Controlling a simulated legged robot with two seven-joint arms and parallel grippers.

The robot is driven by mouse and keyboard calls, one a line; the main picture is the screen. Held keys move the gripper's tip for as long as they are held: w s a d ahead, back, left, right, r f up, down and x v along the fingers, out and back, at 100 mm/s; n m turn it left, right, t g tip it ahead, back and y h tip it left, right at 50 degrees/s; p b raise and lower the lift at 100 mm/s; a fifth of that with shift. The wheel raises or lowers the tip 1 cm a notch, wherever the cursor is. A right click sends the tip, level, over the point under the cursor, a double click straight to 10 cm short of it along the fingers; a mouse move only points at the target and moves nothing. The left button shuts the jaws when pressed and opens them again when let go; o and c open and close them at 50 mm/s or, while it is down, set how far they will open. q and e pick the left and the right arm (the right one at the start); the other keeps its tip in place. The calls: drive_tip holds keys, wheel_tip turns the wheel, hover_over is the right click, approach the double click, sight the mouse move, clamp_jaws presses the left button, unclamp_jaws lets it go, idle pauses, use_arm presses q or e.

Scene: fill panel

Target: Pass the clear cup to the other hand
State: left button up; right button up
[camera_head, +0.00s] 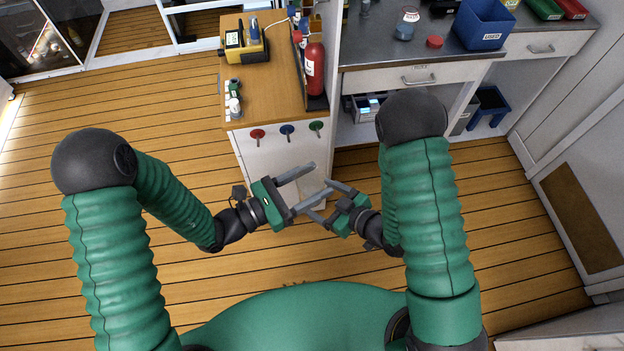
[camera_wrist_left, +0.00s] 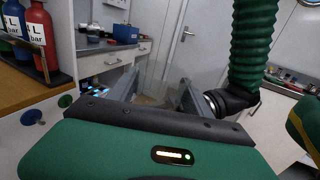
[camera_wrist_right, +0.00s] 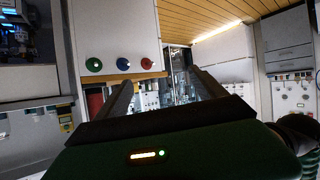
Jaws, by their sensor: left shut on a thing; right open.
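My left gripper (camera_head: 307,185) comes in from the left in the head view and is shut on the clear cup (camera_head: 312,188). The cup is see-through and hard to make out; a faint pale outline shows between the left fingers. My right gripper (camera_head: 327,202) is open and faces the left one from the right. Its fingertips are close to the left fingertips and the cup. I cannot tell whether they touch the cup. The left fingers (camera_wrist_left: 157,88) stand apart in the left wrist view, and the right fingers (camera_wrist_right: 166,88) stand apart in the right wrist view.
A grey counter (camera_head: 460,52) behind on the right holds a flask (camera_head: 405,25) and a blue bin (camera_head: 484,24). Open plank floor (camera_head: 150,270) lies below and around the grippers.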

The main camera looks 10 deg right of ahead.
drive_tip(key=w+d+r+m+g+h, duration=0.25)
drive_tip(key=d+h, duration=0.35)
drive_tip(key=d, duration=0.3)
drive_tip(key=s+d+r+m+g+h, duration=0.1)
drive_tip(key=s+r+m+g, duration=0.4)
drive_tip(key=s, duration=0.6)
drive_tip(key=shift+d+r+m+h, duration=0.15)
drive_tip(key=shift+r+m+h, duration=0.3)
drive_tip(key=shift+r, duration=0.5)
